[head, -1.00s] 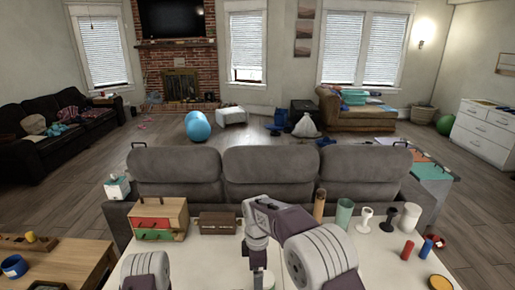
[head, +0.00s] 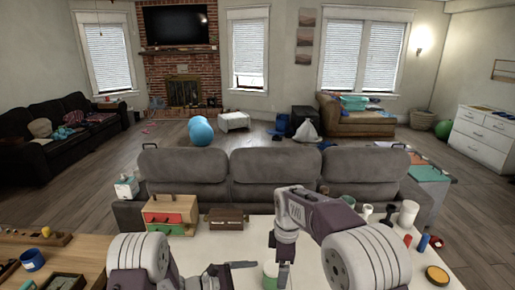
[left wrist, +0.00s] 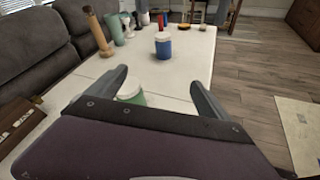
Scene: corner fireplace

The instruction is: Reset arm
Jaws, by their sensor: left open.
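My left gripper (head: 243,273) shows low in the head view, over the white table (head: 205,252), with its dark fingers spread. In the left wrist view its two fingers (left wrist: 158,86) are apart with nothing held between them. A green and white cup (left wrist: 131,95) stands on the table beyond the gripper and is partly hidden by it; it also shows at the bottom of the head view (head: 270,270). My right arm bends down over the table's middle; its gripper end (head: 283,272) is seen edge-on, and its jaw state is unclear.
A wooden drawer box (head: 170,214) and a brown box (head: 225,217) stand along the table's back left. A grey sofa (head: 275,172) backs the table.

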